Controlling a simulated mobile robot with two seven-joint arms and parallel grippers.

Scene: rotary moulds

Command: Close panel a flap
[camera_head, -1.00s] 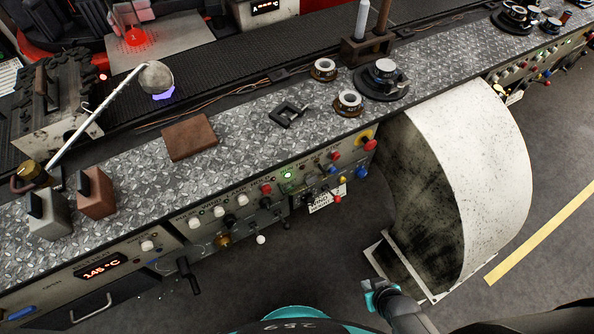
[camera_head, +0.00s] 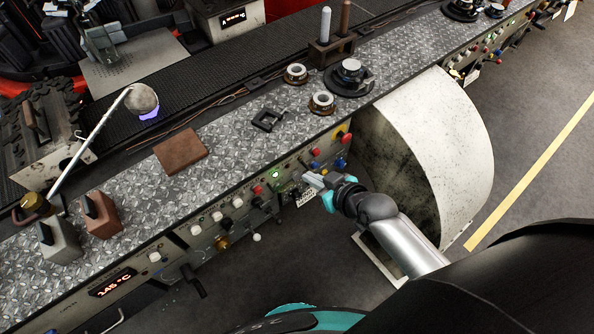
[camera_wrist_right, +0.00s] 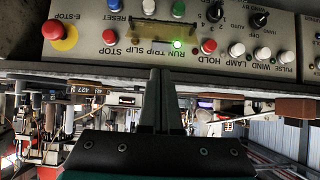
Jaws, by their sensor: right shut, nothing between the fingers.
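The control panel (camera_head: 230,208) runs along the front of the bench. In the right wrist view the panel (camera_wrist_right: 90,22) appears upside down, with labelled buttons and a lit green RUN lamp. An amber-tinted plate (camera_wrist_right: 140,16) sits on it between the STOP and RUN labels; it may be the flap, but I cannot tell its angle. My right gripper (camera_head: 308,180) is at the panel front, near a white tag, and partly covers this area. Its fingers (camera_wrist_right: 160,80) are together and empty, below the panel's edge in the wrist view. My left gripper is not in view.
A red emergency-stop button (camera_head: 345,138) sits at the panel's right end. Several knobs and levers, including a dark handle (camera_head: 194,280), stick out from the front. A large curved white shell (camera_head: 445,140) stands right of the panel. The floor in front is mostly clear.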

